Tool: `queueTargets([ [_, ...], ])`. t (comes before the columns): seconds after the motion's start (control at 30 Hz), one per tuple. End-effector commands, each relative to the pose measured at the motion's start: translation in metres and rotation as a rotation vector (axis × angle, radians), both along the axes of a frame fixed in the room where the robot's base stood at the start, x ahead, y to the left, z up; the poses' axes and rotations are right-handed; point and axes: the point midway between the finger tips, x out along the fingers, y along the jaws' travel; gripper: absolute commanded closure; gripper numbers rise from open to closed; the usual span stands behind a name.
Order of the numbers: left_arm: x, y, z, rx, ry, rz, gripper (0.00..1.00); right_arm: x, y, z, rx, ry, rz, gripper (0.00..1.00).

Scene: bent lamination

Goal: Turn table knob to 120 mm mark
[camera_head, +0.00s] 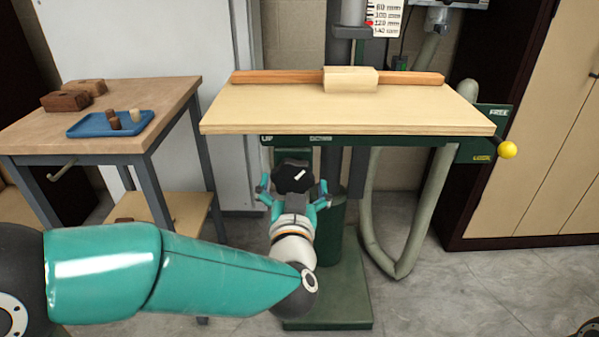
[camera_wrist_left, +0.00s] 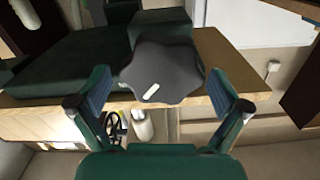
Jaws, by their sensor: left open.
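The table knob (camera_head: 295,177) is black and lobed, with a white mark, and sits below the front edge of the machine table (camera_head: 345,112). It also shows in the left wrist view (camera_wrist_left: 161,72), with its white mark tilted. My left gripper (camera_head: 294,190) is open, its two fingers apart on either side of the knob's near side; I cannot tell whether they touch it. The scale (camera_head: 385,18) at the top reads 80, 100, 120 and 140 mm, with a red pointer (camera_head: 370,23) near the 120 line. My right gripper is not in view.
A yellow-ended lever (camera_head: 508,150) sticks out at the table's right, by a FREE/LOCK plate (camera_head: 482,155). A wooden fence (camera_head: 275,77) and block (camera_head: 350,80) lie on the table. A side table (camera_head: 95,135) with a blue tray (camera_head: 112,124) stands left. A grey hose (camera_head: 425,225) hangs behind.

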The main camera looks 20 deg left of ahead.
Motion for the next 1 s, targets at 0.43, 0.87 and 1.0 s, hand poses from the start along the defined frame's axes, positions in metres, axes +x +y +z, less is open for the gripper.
queueTargets([
  [0.43,0.004,0.010,0.000,0.000,-0.001,0.011,0.00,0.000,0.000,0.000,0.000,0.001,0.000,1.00],
  [0.87,0.004,0.010,-0.001,-0.016,-0.005,0.012,0.47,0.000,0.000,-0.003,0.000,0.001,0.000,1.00],
  [1.0,0.004,0.010,-0.004,-0.136,-0.040,0.011,0.47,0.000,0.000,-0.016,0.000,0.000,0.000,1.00],
])
